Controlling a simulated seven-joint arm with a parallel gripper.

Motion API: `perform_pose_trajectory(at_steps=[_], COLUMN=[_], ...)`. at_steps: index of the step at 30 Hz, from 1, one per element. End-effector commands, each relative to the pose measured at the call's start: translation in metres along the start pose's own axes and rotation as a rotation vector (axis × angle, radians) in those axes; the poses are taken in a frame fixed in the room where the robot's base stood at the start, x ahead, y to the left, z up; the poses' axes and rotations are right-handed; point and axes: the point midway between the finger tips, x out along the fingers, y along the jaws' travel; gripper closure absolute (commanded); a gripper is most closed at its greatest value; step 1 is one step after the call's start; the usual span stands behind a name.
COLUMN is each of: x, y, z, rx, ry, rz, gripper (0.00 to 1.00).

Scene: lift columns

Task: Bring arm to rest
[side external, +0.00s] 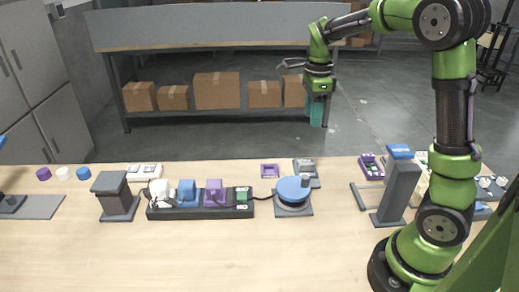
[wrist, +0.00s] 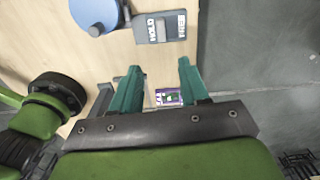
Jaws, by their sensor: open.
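My green arm (side external: 455,110) rises from the table's right side and reaches left at height. My gripper (side external: 316,120) has teal fingers pointing down, raised above and beyond the table's far edge. In the wrist view my gripper (wrist: 160,80) shows two teal fingers spread apart with nothing held between them. A purple-framed device (wrist: 168,97) lies on the table well below the gap between the fingers.
On the table (side external: 200,265) stand a black rail (side external: 200,212) with blue and purple blocks, a blue round-topped unit (side external: 293,188), a dark lift column (side external: 114,195) and a grey column (side external: 397,190). A shelf (side external: 220,40) with boxes stands behind. The table's front is clear.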

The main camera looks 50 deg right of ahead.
Motion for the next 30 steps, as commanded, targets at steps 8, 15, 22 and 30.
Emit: perform_pose_trajectory(at_steps=[8,15,22,30], x=[0.007,-0.021,-0.037,-0.051], y=[0.035,0.118,0.188,0.213], z=[0.017,0.043,0.047,0.043], rx=[-0.622,-1.371,-1.813,-1.864], ry=[-0.083,-0.159,-0.072,-0.023], rz=[-0.069,-0.349,-0.631,-0.755], gripper=[0.55,0.55,0.55,0.55])
